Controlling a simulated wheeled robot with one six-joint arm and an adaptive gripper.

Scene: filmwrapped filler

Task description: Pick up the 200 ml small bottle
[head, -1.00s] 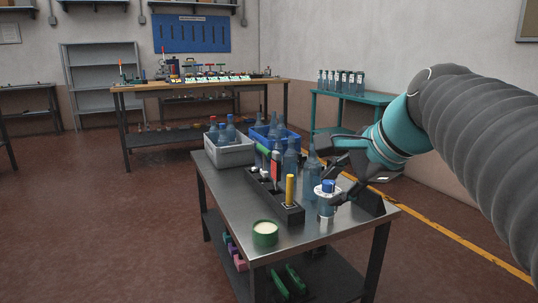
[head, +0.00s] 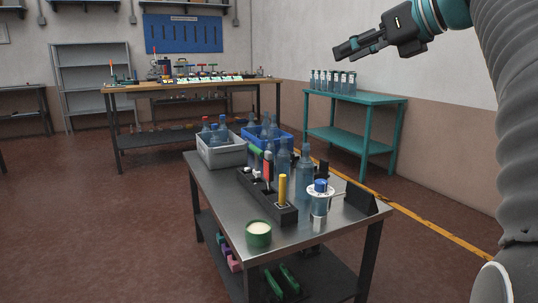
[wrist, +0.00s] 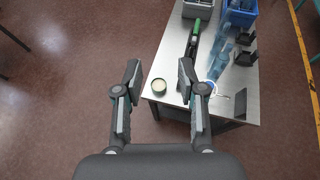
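A small clear bottle with a blue cap and a white ring around its neck (head: 319,204) stands upright near the right front of the steel table (head: 262,206). I cannot read a volume on it. A taller blue bottle (head: 305,178) stands just behind it. My gripper (head: 343,50) is raised high above and behind the table, well apart from the small bottle. In the wrist view my gripper (wrist: 159,80) is open with nothing between its fingers.
A black holder (head: 288,214) with upright tools and a green tub (head: 258,235) stand left of the bottle. A dark angled stand (head: 360,199) is to its right. Grey (head: 220,154) and blue (head: 284,144) crates hold bottles behind. Several bottles line the teal table (head: 372,98).

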